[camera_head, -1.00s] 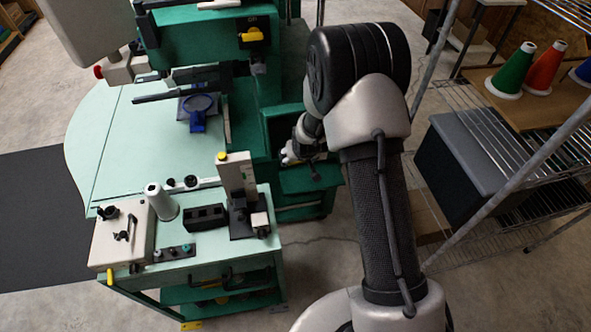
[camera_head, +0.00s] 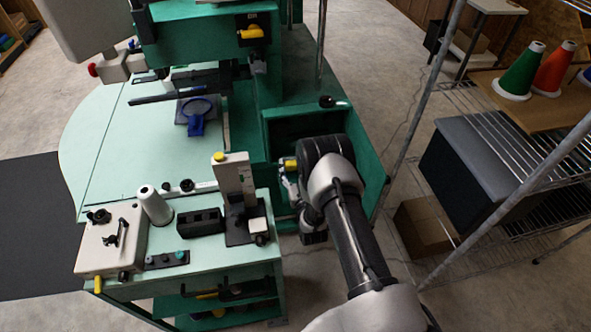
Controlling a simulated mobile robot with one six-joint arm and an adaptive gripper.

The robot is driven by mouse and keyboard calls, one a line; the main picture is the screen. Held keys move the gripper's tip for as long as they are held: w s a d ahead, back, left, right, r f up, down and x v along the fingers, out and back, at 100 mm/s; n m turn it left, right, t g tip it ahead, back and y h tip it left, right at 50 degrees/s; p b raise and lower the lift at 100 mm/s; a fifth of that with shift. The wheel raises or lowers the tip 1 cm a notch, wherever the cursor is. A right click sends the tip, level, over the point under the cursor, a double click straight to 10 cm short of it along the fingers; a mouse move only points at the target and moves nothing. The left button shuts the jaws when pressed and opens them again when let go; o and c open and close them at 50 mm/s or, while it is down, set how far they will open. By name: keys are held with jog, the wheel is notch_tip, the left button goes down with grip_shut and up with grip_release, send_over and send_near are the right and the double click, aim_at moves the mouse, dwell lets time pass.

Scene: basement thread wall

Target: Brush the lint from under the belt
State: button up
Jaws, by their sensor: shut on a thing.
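My gripper (camera_head: 312,234) is low at the front of an open green compartment (camera_head: 365,170) in the machine's side, largely hidden by my own wrist. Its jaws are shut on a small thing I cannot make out. A small yellow part (camera_head: 288,163) shows beside my wrist; I cannot tell what it belongs to. No belt or lint can be made out; my arm covers much of the compartment. A small dark-headed tool with a pale end (camera_head: 334,102) lies at the compartment's back edge.
The pale green machine table (camera_head: 130,140) is at left. The front cart (camera_head: 220,262) carries a grey box (camera_head: 112,240), a white cone (camera_head: 155,205) and an upright pale block (camera_head: 232,178). A wire rack (camera_head: 540,165) with a dark bin (camera_head: 470,165) stands at right.

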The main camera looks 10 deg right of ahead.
aim_at(293, 157)
jog(key=shift+w+b, duration=0.95)
jog(key=shift+w, duration=1.6)
jog(key=shift+w, duration=0.95)
jog(key=d, duration=1.3)
jog(key=shift+d, duration=0.4)
jog(key=shift+a, duration=0.1)
